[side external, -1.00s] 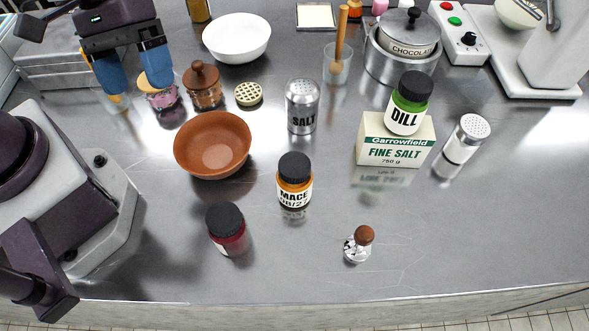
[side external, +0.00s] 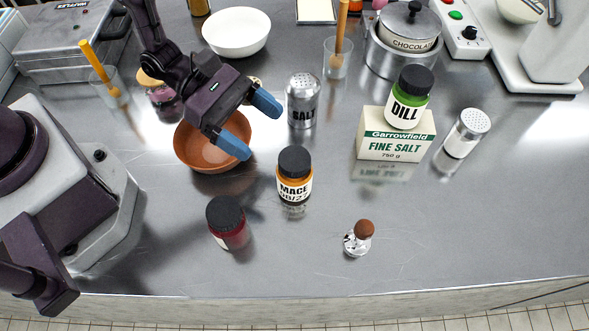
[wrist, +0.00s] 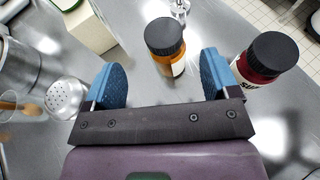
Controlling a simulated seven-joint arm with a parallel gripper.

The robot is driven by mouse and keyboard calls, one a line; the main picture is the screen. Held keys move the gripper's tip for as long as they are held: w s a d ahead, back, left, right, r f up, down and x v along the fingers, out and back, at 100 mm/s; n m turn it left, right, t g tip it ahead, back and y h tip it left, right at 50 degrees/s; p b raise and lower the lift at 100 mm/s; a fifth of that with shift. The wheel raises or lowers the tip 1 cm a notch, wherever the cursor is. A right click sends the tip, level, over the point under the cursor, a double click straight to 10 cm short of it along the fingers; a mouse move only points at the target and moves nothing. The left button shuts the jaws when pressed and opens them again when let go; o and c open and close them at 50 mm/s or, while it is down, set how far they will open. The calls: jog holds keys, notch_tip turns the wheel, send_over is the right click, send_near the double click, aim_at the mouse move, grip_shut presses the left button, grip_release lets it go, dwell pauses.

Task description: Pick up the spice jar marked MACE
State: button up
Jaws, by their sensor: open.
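The MACE jar (side external: 294,186), orange with a black lid and white label, stands upright on the steel counter in the side external view. In the wrist view the orange jar (wrist: 172,63) stands ahead of and between the fingertips, nearer the right finger, its label mostly turned away. My gripper (side external: 250,128) is open and empty, its blue fingers above and beside the brown bowl, up and left of the jar. It also shows in the wrist view (wrist: 163,82). The gripper is apart from the jar.
A dark red jar (side external: 227,224) stands left of and nearer than MACE; it is close to the right finger in the wrist view. The SALT shaker (side external: 302,100), terracotta bowl (side external: 186,154) and FINE SALT box (side external: 396,147) with DILL jar (side external: 408,97) surround it. A small wooden-topped stopper (side external: 358,238) stands at front right.

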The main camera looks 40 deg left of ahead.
aim_at(286, 154)
jog(key=x, duration=0.8)
jog(key=shift+s+d+f, duration=0.1)
jog(key=shift+s+f, duration=0.05)
jog(key=shift+s, duration=0.05)
jog(key=c, duration=1.1)
